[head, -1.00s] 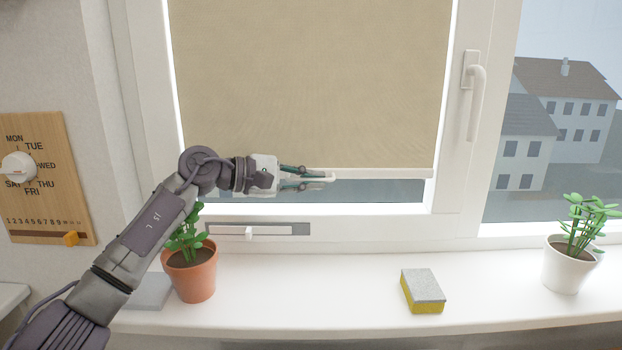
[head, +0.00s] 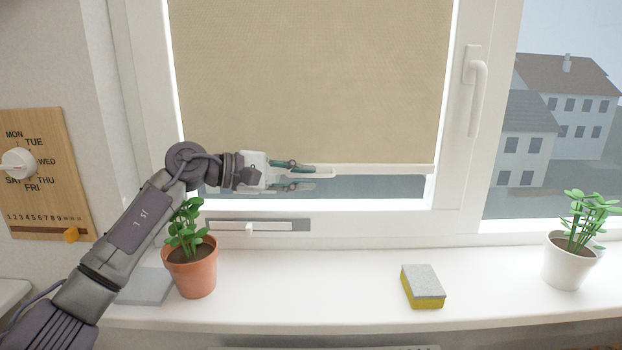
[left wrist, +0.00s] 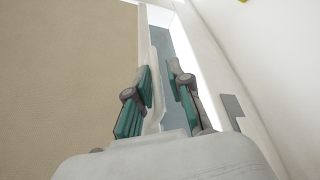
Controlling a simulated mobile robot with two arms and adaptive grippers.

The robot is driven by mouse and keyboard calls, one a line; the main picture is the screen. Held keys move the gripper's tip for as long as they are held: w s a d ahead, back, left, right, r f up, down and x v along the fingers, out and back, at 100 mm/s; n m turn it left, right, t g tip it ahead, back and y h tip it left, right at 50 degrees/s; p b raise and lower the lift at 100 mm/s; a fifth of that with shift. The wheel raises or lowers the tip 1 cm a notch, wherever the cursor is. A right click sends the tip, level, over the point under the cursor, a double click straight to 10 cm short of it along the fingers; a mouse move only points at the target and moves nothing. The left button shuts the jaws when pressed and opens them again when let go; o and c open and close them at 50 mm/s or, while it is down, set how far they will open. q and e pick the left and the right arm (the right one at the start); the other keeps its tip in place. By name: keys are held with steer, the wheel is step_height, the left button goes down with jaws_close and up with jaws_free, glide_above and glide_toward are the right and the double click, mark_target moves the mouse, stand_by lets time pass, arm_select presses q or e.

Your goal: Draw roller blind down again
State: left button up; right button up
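The beige roller blind (head: 310,80) hangs over most of the left window pane. Its white bottom bar (head: 400,169) is a little above the lower window frame, with a strip of glass showing below. A white pull tab (head: 327,173) sticks out at the bar. My left gripper (head: 316,178) is open around the tab, one finger above and one below. In the left wrist view the tab (left wrist: 154,95) lies between the spread fingers (left wrist: 160,70), close to the left one, with a clear gap to the right one. My right gripper is not in view.
A terracotta pot plant (head: 191,270) stands on the sill below my left arm. A sponge (head: 423,287) and a white pot plant (head: 568,265) stand further right. The window handle (head: 477,95) is right of the blind. The sill between pot and sponge is clear.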

arm_select(q)
steer(key=v, duration=1)
steer(key=shift+f, duration=0.1)
